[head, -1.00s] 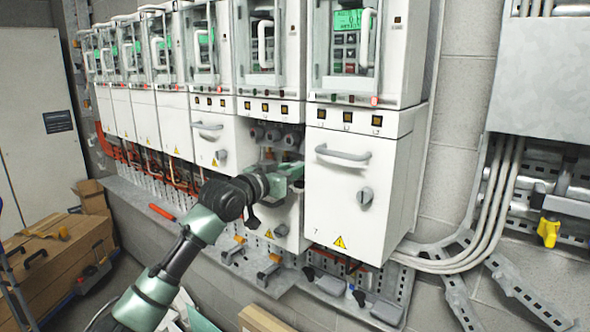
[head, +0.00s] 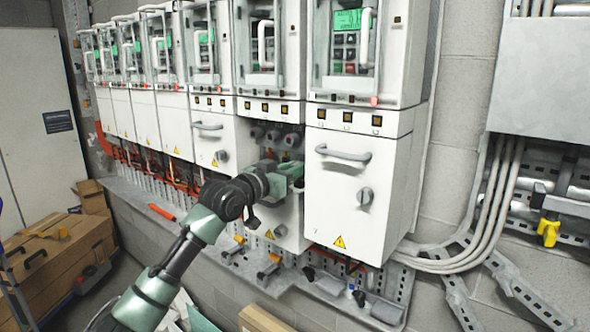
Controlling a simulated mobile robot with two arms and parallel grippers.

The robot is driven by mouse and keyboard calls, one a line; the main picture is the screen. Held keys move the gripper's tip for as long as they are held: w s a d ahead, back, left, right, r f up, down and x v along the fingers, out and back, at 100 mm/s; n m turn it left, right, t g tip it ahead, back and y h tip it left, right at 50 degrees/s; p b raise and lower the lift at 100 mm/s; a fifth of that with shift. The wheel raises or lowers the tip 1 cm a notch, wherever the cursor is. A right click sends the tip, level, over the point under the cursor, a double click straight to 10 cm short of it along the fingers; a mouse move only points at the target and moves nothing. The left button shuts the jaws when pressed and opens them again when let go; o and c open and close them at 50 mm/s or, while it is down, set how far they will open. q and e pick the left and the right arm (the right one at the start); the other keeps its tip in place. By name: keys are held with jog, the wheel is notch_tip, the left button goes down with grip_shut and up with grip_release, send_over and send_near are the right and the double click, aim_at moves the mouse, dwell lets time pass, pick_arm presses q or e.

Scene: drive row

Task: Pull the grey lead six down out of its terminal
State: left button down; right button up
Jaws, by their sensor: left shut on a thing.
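My left arm reaches up from the bottom of the head view to the sixth cabinet (head: 262,104). Its left gripper (head: 290,172) is at the open bay of that cabinet, just left of the large cabinet marked 7. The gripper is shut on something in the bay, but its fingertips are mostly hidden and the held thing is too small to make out. Several round grey terminals (head: 273,136) show in a row just above the gripper. The grey lead six cannot be told apart clearly. My right gripper is not in view.
The cabinet marked 7 (head: 345,205) stands close on the right, with a protruding handle (head: 343,155) and a rotary knob (head: 365,196). A perforated metal tray (head: 225,250) runs below the row. Cardboard boxes (head: 60,255) stand at lower left.

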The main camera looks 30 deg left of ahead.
pick_arm(q)
notch_tip(320, 180, down, 3)
jog(key=shift+r+b, duration=0.2)
jog(key=shift+b, duration=0.4)
jog(key=c, duration=1.3)
grip_release()
jog(key=shift+s, duration=0.3)
jog(key=s+b, duration=0.1)
jog(key=s, duration=0.1)
jog(key=s+b, duration=0.1)
jog(key=s, duration=0.1)
jog(key=s+b, duration=0.1)
jog(key=s, duration=0.2)
jog(key=shift+a, duration=0.3)
